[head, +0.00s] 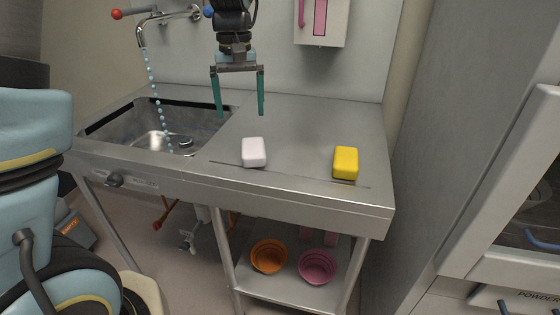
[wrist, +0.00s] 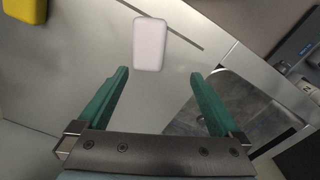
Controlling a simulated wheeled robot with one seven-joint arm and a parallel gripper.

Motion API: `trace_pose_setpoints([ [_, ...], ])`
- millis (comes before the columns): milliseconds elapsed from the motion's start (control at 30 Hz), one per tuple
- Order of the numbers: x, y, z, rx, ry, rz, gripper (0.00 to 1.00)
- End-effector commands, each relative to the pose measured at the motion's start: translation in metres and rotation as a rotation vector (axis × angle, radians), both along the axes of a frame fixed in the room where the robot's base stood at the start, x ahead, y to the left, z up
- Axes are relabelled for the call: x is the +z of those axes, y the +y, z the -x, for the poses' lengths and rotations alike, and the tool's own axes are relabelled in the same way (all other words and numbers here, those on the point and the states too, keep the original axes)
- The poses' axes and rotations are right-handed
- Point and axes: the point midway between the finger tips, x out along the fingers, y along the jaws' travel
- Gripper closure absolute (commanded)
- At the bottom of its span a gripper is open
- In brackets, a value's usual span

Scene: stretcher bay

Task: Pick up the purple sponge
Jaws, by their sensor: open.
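A pale block with a faint lilac tint (head: 254,152), the nearest match to a purple sponge, lies on the steel counter near its front edge, right of the sink. It also shows in the wrist view (wrist: 150,44), beyond my fingertips. No strongly purple sponge shows. My gripper (head: 240,112) has green fingers spread apart and pointing down, with nothing between them. It hangs above the counter, behind and slightly left of the pale block in the head view. In the wrist view my gripper (wrist: 160,74) is open, with the block just ahead of the gap.
A yellow block (head: 345,162) lies to the right on the counter (head: 300,120). The sink (head: 110,126) is at left, under a tap (head: 142,38) with a stream of blue drops. A wall dispenser (head: 322,22) hangs behind. Orange (head: 269,257) and pink bowls (head: 317,266) sit on the lower shelf.

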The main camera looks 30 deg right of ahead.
Motion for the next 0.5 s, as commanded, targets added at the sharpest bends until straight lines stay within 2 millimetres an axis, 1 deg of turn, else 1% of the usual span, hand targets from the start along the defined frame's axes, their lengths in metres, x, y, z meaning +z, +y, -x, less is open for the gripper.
trace_pose_setpoints([
  [33,0.001,-0.005,0.001,-0.005,0.000,-0.002,0.00],
  [133,-0.007,-0.008,0.003,-0.005,0.004,-0.006,0.00],
  [333,-0.038,-0.008,0.003,-0.006,0.004,-0.006,0.00],
  [400,-0.046,-0.008,0.003,-0.006,0.003,-0.006,0.00],
  [500,-0.053,-0.008,0.003,-0.005,0.002,-0.003,0.00],
])
